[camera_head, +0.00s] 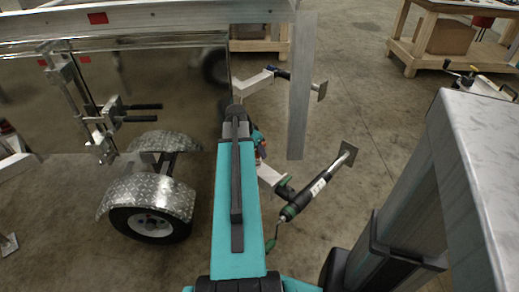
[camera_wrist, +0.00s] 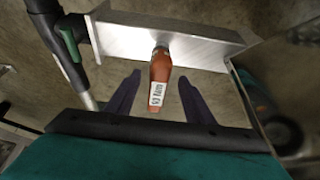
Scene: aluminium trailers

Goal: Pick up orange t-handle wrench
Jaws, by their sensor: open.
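In the wrist view, an orange handle-like part with a white label (camera_wrist: 160,72), which looks like the orange t-handle wrench, projects from the side of an aluminium beam (camera_wrist: 200,45). My gripper (camera_wrist: 159,77) is open, with one dark finger on each side of the orange part. Clear gaps show between it and both fingers, and I see no contact. Its lower end lies between the fingers. Whether it has a crossbar cannot be seen. In the head view my teal arm hides most of this spot; only a small orange patch (camera_head: 262,152) shows beside the arm.
A black and green jack (camera_head: 305,197) stands right of my arm, and it also shows in the wrist view (camera_wrist: 70,45). A trailer wheel with a diamond-plate fender (camera_head: 150,192) is at left. A wooden workbench (camera_head: 440,40) stands at back right. Open concrete floor lies between.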

